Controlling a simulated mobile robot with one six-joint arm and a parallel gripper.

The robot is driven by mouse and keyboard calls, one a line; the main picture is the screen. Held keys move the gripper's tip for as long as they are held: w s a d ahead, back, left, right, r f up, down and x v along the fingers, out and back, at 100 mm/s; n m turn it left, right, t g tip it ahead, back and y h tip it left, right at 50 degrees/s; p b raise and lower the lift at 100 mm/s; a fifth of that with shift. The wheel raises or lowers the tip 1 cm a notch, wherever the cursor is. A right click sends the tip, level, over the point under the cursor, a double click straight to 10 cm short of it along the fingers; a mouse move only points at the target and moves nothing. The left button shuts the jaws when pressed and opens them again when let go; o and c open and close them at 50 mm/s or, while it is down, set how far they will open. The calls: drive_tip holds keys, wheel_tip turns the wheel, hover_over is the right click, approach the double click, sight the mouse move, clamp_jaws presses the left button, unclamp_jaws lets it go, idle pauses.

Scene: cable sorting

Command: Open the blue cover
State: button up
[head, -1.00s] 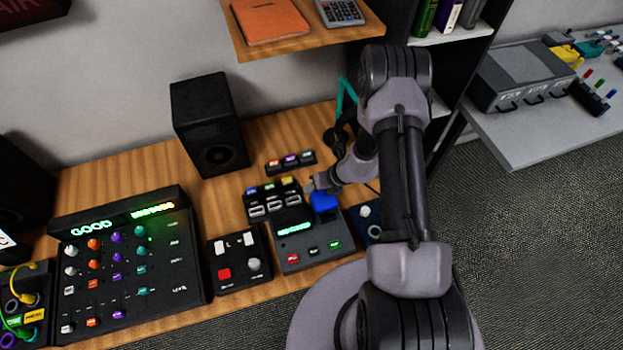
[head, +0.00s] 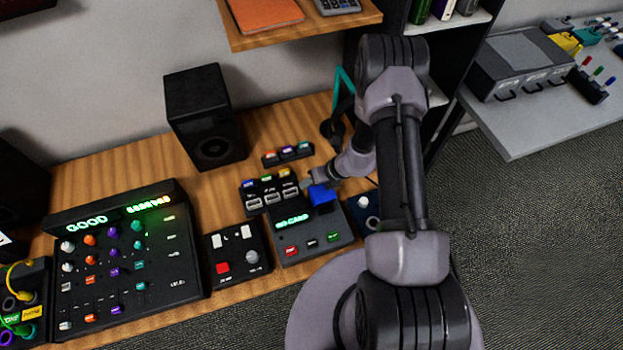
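A blue block-like piece (head: 322,195) shows at the top right corner of a dark device with a lit green display (head: 292,219). A second, much smaller blue piece (head: 249,183) is at the left of the top row on the dark socket box. I cannot tell which of the two is the blue cover. My gripper (head: 313,182) is just above and left of the larger blue piece, close to or touching it. Its fingers are too small and partly hidden to show whether they are open or hold anything.
A panel with red and green buttons (head: 291,250) fronts the device. A small control box (head: 236,253) and a large mixer (head: 125,260) lie left. A row of coloured caps (head: 287,154) and a black speaker (head: 205,117) stand behind. A shelf (head: 290,28) hangs above.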

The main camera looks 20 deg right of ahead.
drive_tip(key=shift+w+r, duration=0.15)
drive_tip(key=p+v, duration=0.4)
drive_tip(key=v, duration=1.3)
drive_tip(key=shift+r, duration=0.1)
drive_tip(key=shift+c, duration=0.2)
